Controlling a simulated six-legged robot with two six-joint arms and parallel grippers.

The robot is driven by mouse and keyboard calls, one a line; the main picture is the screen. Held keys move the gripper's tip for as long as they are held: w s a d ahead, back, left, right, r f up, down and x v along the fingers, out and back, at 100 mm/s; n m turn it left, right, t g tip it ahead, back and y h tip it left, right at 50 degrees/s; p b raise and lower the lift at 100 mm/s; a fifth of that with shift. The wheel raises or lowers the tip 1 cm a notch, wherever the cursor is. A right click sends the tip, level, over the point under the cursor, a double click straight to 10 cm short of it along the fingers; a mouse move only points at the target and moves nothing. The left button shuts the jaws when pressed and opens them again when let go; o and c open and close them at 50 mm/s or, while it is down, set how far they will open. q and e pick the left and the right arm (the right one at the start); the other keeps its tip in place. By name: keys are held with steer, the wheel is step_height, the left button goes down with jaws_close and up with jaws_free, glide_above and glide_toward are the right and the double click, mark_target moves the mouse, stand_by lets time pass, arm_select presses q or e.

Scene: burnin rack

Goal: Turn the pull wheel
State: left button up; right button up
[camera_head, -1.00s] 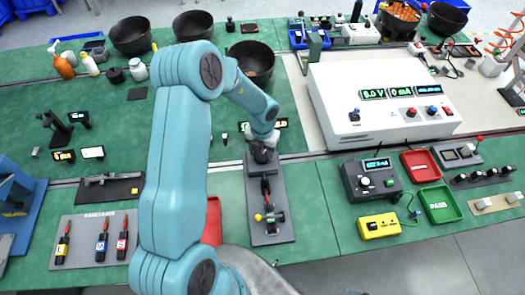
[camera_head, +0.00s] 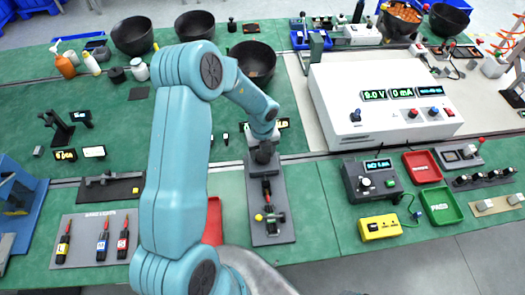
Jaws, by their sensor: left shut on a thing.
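A dark grey bench fixture (camera_head: 267,232) stands at the front middle of the green table, with a black and red clamp part and a small yellow knob (camera_head: 258,217) on its near half. My left arm comes in from the left and reaches down to the far end of this fixture. My left gripper (camera_head: 264,158) is shut there on what I take to be the pull wheel. The wheel itself is hidden by the gripper, so its angle cannot be told. A small lit display (camera_head: 283,124) shows partly behind my wrist. My right gripper is not in view.
A white power supply (camera_head: 385,100) stands to the back right. A grey meter box (camera_head: 372,180), a yellow box (camera_head: 380,227) and red and green trays (camera_head: 440,205) lie right of the fixture. A red tray (camera_head: 213,222) is partly hidden behind my arm.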

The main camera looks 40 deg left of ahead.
arm_select(q)
steer(key=shift+w+a+r, duration=0.15)
steer(key=shift+w+r, duration=0.05)
steer(key=shift+r, duration=0.05)
steer(key=o, duration=0.9)
steer(key=shift+o, duration=0.8)
steer(key=shift+s+f, duration=0.1)
steer(key=shift+s, duration=0.05)
steer(key=shift+r, duration=0.25)
step_height(320, 180, up, 16)
steer(key=b, duration=0.1)
steer(key=shift+b, duration=0.3)
steer(key=shift+f, duration=0.1)
steer(key=shift+s+d, duration=0.15)
steer(key=shift+d, duration=0.05)
